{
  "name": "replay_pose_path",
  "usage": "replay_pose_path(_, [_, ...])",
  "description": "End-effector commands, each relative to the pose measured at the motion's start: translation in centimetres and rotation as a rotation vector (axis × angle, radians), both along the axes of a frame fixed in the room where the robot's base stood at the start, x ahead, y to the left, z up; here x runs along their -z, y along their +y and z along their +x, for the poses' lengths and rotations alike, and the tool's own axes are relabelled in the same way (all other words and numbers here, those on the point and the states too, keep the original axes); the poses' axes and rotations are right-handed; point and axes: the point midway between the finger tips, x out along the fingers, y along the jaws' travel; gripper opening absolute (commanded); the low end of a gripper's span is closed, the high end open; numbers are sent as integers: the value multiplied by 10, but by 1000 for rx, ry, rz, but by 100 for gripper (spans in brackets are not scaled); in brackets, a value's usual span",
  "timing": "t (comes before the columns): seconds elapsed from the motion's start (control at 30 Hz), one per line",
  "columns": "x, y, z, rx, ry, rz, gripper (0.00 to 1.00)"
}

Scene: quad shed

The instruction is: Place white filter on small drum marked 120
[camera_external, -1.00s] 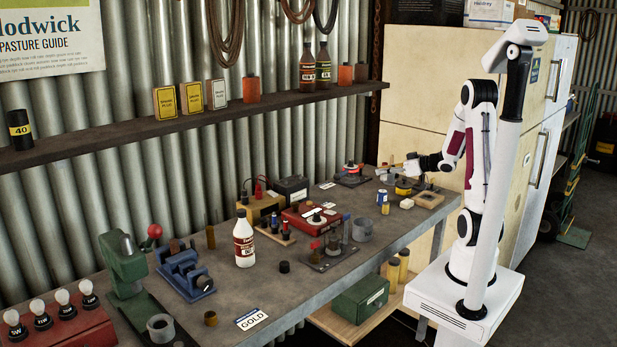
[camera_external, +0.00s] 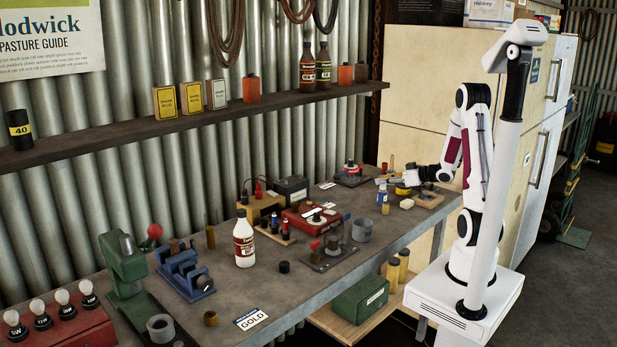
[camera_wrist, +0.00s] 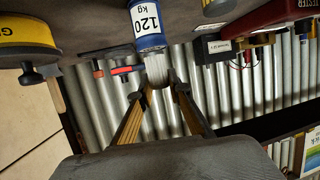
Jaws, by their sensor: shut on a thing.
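My gripper (camera_wrist: 162,84) is shut on a small white filter (camera_wrist: 157,68), whose far end is at the blue-rimmed end of the drum marked 120 (camera_wrist: 147,22) in the wrist view. The drum is white with blue bands and appears upside down there. I cannot tell whether filter and drum touch or only overlap. In the external view my gripper (camera_external: 400,184) is low over the far end of the bench, close to the small blue-and-white drum (camera_external: 382,196). The filter is too small to make out clearly there.
A yellow round item (camera_wrist: 25,40) is at left in the wrist view. The red box (camera_external: 308,219) and other tools crowd the bench.

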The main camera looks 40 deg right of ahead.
Motion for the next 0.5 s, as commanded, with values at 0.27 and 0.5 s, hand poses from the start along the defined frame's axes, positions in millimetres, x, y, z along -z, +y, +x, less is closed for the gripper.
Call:
replay_pose_path(0.27, [3,0,0,0,0,0,35])
replay_pose_path(0.5, [3,0,0,0,0,0,35])
